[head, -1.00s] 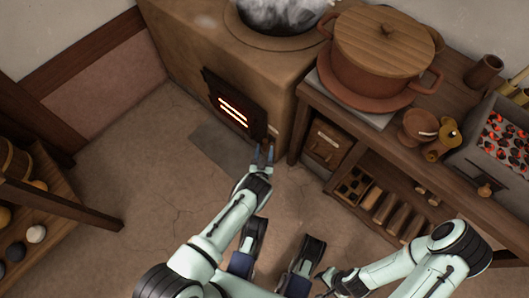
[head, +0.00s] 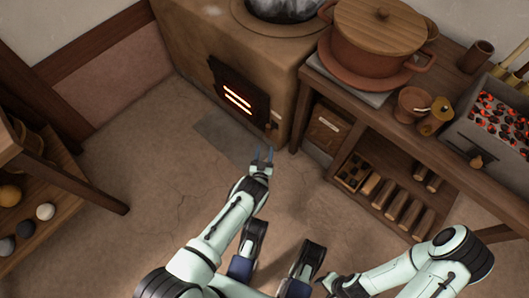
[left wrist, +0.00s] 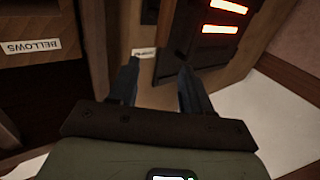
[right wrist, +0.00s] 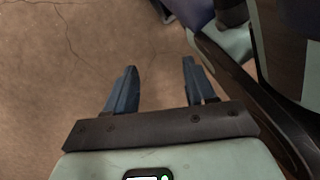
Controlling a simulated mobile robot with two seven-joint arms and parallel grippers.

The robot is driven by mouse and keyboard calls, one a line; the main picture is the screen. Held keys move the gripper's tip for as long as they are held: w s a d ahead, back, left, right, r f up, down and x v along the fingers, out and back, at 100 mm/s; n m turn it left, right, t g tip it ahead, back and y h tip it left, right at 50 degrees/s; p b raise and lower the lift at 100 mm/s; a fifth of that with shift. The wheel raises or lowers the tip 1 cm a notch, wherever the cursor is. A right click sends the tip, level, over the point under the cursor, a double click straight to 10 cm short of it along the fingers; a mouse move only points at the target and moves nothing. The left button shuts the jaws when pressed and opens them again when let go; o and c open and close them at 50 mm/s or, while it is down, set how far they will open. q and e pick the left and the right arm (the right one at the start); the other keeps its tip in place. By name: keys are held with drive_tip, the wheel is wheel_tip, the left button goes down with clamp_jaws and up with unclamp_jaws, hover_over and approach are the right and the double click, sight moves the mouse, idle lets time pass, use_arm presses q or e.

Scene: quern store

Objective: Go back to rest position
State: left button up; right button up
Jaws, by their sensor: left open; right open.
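My left gripper (head: 263,156) is open and empty, in front of the stove and over the floor, in the head view. In the left wrist view its two fingers (left wrist: 158,85) stand apart with nothing between them, facing the stove's lower front. My right gripper (right wrist: 155,90) is open and empty in the right wrist view, above bare floor. In the head view the right arm (head: 410,268) reaches in from the lower right and its gripper (head: 328,284) is low, close to my base; its fingers are hard to make out.
The clay stove (head: 190,50) has a glowing grated door (head: 238,92). A bench (head: 300,112) at right carries a lidded pot (head: 375,55) and a box of embers (head: 465,120). A shelf with balls (head: 60,225) stands at left. Floor between is clear.

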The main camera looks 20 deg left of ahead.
idle(0.4)
use_arm(q)
drive_tip(key=s+a+r+n+g+p, duration=0.2)
drive_tip(key=s+a+r+g+p, duration=0.4)
drive_tip(key=r+p, duration=0.5)
drive_tip(key=s+d+r+g+h+p, duration=0.2)
drive_tip(key=s+d+r+g+p, duration=0.2)
drive_tip(key=s, duration=0.7)
drive_tip(key=s+d+r+g+h+p, duration=0.3)
drive_tip(key=s+d+r+g+p, duration=0.1)
drive_tip(key=s+r, duration=0.5)
drive_tip(key=s+d+r+g+h+p, duration=0.3)
drive_tip(key=s+r+p, duration=0.4)
drive_tip(key=s, duration=0.5)
drive_tip(key=d+g+p, duration=0.1)
drive_tip(key=d, duration=0.1)
drive_tip(key=shift+s+d+m, duration=0.35)
drive_tip(key=shift+m, duration=0.05)
use_arm(e)
drive_tip(key=w+a+r+n, duration=0.1)
drive_tip(key=a+r, duration=0.2)
drive_tip(key=r, duration=1.2)
drive_tip(key=w+a+r+y, duration=0.1)
drive_tip(key=a+r, duration=0.3)
drive_tip(key=r, duration=1.1)
drive_tip(key=shift+n, duration=0.4)
use_arm(q)
drive_tip(key=shift+r, duration=0.1)
use_arm(e)
drive_tip(key=shift+w, duration=0.1)
